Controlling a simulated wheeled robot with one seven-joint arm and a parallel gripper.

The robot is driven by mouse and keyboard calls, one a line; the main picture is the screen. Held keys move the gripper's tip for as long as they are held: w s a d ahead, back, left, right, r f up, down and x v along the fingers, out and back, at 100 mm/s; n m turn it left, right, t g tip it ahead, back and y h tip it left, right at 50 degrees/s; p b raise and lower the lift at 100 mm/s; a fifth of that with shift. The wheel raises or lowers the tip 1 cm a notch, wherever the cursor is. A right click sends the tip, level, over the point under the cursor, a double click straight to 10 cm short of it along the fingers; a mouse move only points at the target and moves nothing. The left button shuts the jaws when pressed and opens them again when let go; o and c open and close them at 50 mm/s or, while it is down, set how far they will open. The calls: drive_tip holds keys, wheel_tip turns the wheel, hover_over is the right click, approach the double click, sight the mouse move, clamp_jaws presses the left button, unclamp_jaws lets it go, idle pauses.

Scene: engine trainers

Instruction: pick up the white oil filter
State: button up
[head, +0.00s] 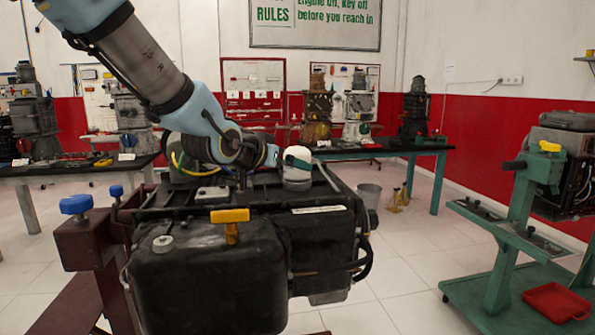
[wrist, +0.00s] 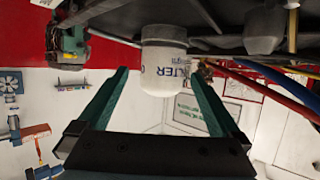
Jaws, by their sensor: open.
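The white oil filter (wrist: 164,65) has blue lettering and a rounded end. In the wrist view it hangs from the dark engine at the top of the picture. My gripper (wrist: 158,73) is open, with one green finger on each side of the filter and a gap to each. I cannot tell how far the fingertips reach along it.
The near engine (head: 205,270) is a dark block with a yellow handle (head: 230,216) on top. A green engine stand (head: 505,250) with a red tray (head: 556,302) is at the right. Benches with other engines line the back. A red and a blue hose (wrist: 265,82) run right of the filter.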

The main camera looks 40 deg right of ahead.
drive_tip(key=x, duration=0.5)
drive_tip(key=shift+w+d+r+p, duration=0.2)
drive_tip(key=shift+w+r+p, duration=0.05)
drive_tip(key=shift+p, duration=0.15)
drive_tip(key=shift+w+d+f, duration=0.25)
drive_tip(key=shift+d, duration=0.15)
drive_tip(key=shift+c, duration=0.2)
drive_tip(key=c, duration=1.4)
drive_tip(key=shift+r, duration=0.1)
